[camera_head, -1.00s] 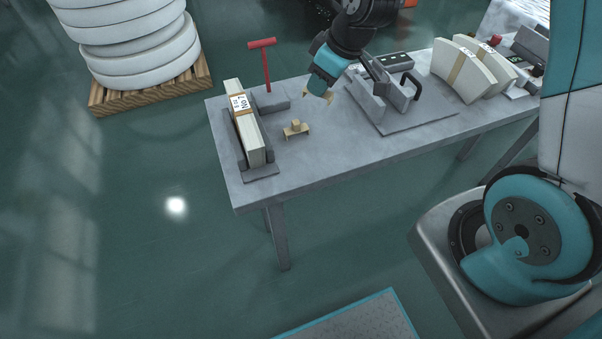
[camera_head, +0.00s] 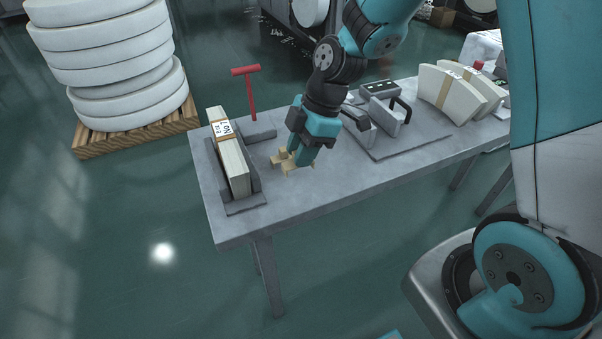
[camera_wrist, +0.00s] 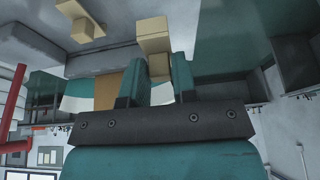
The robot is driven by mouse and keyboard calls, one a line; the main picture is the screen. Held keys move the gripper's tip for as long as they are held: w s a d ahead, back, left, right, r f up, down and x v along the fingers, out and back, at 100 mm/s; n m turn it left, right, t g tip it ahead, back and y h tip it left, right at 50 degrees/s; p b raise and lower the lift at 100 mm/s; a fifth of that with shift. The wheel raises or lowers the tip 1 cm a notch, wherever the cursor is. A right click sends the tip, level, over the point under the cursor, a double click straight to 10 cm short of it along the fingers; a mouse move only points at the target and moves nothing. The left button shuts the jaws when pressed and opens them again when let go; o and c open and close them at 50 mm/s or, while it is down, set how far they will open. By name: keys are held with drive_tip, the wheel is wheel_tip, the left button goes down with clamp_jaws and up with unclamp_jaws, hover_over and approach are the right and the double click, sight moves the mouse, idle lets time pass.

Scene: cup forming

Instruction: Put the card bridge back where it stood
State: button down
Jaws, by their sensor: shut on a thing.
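My gripper (camera_head: 299,158) is low over the table, left of its middle. In the wrist view its two teal fingers (camera_wrist: 158,76) are shut on a small tan piece, the card bridge (camera_wrist: 153,36), which shows beyond and beside the right finger. The fingers hide part of it. In the head view its tan edge (camera_head: 290,171) shows below the fingers. A second, similar tan piece (camera_head: 278,162) stands on the table just left of it; it also shows at the wrist view's top left (camera_wrist: 85,28). I cannot tell whether the two pieces touch, or whether the held one touches the table.
A banded pale stack (camera_head: 233,165) stands in a grey holder at left. A red T-handled post (camera_head: 252,95) rises behind. A grey clamp fixture (camera_head: 385,125) and curved banded stacks (camera_head: 447,95) stand to the right. The table's front strip (camera_head: 310,205) is clear.

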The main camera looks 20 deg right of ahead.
drive_tip(key=shift+f, duration=3.05)
drive_tip(key=shift+f, duration=0.15)
drive_tip(key=c, duration=0.9)
unclamp_jaws()
